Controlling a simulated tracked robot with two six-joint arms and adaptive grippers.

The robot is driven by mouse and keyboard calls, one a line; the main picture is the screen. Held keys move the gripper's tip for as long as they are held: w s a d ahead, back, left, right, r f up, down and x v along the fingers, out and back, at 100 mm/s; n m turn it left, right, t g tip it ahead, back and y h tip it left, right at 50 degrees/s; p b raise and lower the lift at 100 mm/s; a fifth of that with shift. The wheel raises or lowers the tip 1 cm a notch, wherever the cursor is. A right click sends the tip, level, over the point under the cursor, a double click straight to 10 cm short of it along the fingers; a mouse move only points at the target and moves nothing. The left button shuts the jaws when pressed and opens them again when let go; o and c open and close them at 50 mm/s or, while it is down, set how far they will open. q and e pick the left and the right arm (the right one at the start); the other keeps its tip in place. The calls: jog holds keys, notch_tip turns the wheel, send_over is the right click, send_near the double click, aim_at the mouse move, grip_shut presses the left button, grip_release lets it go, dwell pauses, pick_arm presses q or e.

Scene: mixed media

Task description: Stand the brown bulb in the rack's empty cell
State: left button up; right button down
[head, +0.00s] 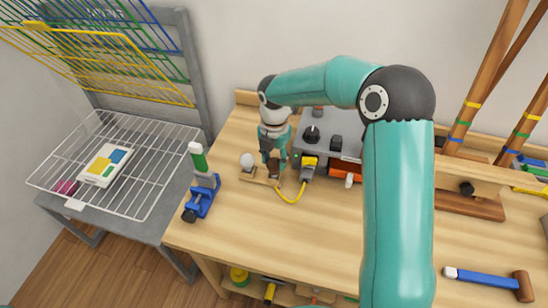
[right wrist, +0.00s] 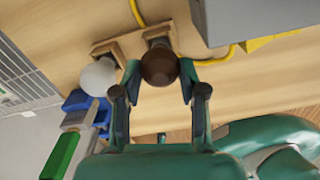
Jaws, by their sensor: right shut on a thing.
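The brown bulb (right wrist: 160,67) is between the fingers of my right gripper (right wrist: 160,90), which is shut on it; it also shows below the gripper (head: 273,155) in the head view (head: 274,170). The small wooden rack (right wrist: 131,41) lies just beyond the bulb in the right wrist view and on the bench in the head view (head: 255,180). A white bulb (head: 247,160) stands in its left cell. The brown bulb is over or at the right cell; its lower end is hidden, so I cannot tell whether it is inside. My left gripper is out of view.
A grey box with knobs (head: 318,123) stands close right of the gripper, with a yellow cable (head: 290,197) in front.

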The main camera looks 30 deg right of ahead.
jog(key=shift+f, duration=0.35)
jog(key=c, duration=0.6)
grip_release()
jog(key=shift+o, duration=0.2)
jog(key=shift+r, duration=0.15)
notch_tip(320, 180, up, 5)
jog(key=p, duration=0.4)
